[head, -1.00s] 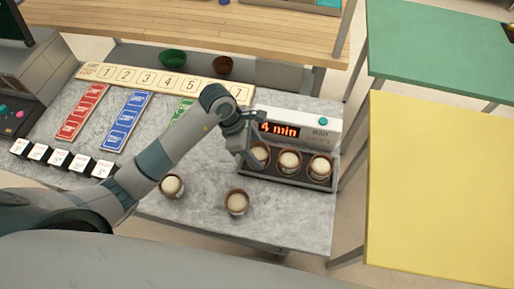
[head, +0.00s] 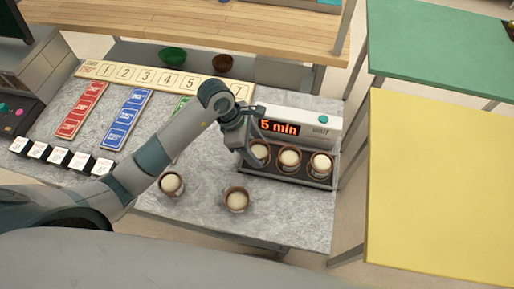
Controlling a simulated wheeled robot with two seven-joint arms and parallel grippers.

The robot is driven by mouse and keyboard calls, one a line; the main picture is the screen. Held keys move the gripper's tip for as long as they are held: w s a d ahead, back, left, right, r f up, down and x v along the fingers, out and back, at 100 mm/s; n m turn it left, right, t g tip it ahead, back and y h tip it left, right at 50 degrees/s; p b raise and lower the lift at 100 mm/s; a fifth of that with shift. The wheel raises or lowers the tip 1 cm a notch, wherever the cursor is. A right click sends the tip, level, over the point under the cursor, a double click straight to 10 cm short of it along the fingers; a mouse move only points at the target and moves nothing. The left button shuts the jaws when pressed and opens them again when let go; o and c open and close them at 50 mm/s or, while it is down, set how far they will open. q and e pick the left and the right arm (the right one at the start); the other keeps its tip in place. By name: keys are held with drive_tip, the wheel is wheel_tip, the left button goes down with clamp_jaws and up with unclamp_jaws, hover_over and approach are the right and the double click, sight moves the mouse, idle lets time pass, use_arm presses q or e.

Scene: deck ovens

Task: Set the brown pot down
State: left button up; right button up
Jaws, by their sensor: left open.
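Several brown pots with pale, cream-coloured tops are in view. Three stand in a row in the dark tray (head: 283,179) of the timer unit: a left pot (head: 260,151), a middle pot (head: 290,159) and a right pot (head: 320,165). Two more stand on the grey marbled counter, one on the left (head: 171,184) and one in front (head: 236,200). My left gripper (head: 251,156) is open at the left pot in the tray, and its fingers hide that pot's left side. I cannot tell whether they touch it. My right gripper is not in view.
The timer unit (head: 325,126) reads "5 min" and stands at the counter's right edge. Red (head: 83,108) and blue (head: 127,119) boards, a numbered strip (head: 150,77) and small labelled blocks (head: 59,156) lie left. The counter's front right is clear. A yellow table (head: 440,190) stands right.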

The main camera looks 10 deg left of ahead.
use_arm(q)
drive_tip(key=b+v, duration=0.2)
drive_tip(key=v, duration=0.9)
drive_tip(key=shift+r+b, duration=0.15)
drive_tip(key=shift+b, duration=0.25)
